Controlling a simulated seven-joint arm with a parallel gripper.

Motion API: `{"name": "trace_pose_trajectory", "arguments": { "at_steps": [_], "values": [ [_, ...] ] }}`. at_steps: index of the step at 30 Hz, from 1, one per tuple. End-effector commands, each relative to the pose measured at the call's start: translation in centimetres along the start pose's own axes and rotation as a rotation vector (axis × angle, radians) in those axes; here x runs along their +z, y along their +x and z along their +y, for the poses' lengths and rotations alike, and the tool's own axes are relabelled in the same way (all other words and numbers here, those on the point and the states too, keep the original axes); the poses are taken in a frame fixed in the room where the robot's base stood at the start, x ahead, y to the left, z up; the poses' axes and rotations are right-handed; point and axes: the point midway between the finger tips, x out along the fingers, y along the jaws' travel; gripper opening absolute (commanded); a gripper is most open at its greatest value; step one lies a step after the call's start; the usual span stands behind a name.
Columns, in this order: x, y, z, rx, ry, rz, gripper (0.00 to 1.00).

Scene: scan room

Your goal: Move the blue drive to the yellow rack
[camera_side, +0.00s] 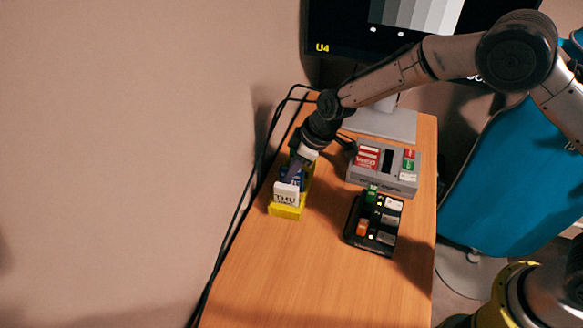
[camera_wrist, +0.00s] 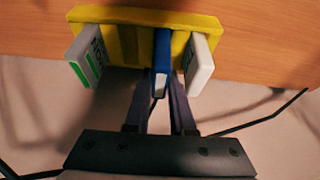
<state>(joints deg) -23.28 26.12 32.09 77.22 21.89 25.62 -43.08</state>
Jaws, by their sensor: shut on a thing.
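The yellow rack (camera_side: 287,211) stands at the left edge of the wooden table; it also shows in the wrist view (camera_wrist: 125,48). My gripper (camera_wrist: 160,96) is over the rack and shut on the blue drive (camera_wrist: 162,52), with a finger on either side of its near end. The blue drive (camera_side: 293,174) is at the rack's middle, between two white drives. I cannot tell how deep it sits. The white drive at left in the wrist view (camera_wrist: 86,54) has a green stripe. The other white drive (camera_wrist: 201,65) is at right.
A grey dock (camera_side: 382,181) with red, green and white drives stands right of the rack. A black rack (camera_side: 355,233) with green, orange and grey drives is in front of it. Black cables (camera_side: 257,172) run along the table's left edge. The front table area is clear.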

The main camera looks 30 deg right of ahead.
Motion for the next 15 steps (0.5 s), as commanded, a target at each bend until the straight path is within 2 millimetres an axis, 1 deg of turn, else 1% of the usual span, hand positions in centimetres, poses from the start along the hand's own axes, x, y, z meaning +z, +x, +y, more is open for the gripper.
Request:
{"name": "trace_pose_trajectory", "arguments": {
  "at_steps": [13, 14, 15],
  "values": [
    [0.17, 0.54, 0.03, 0.001, 0.000, 0.002, 0.00],
    [0.15, 0.53, 0.04, 0.001, 0.000, 0.002, 0.26],
    [0.15, 0.52, 0.03, 0.001, 0.000, 0.002, 0.33]
  ]
}}
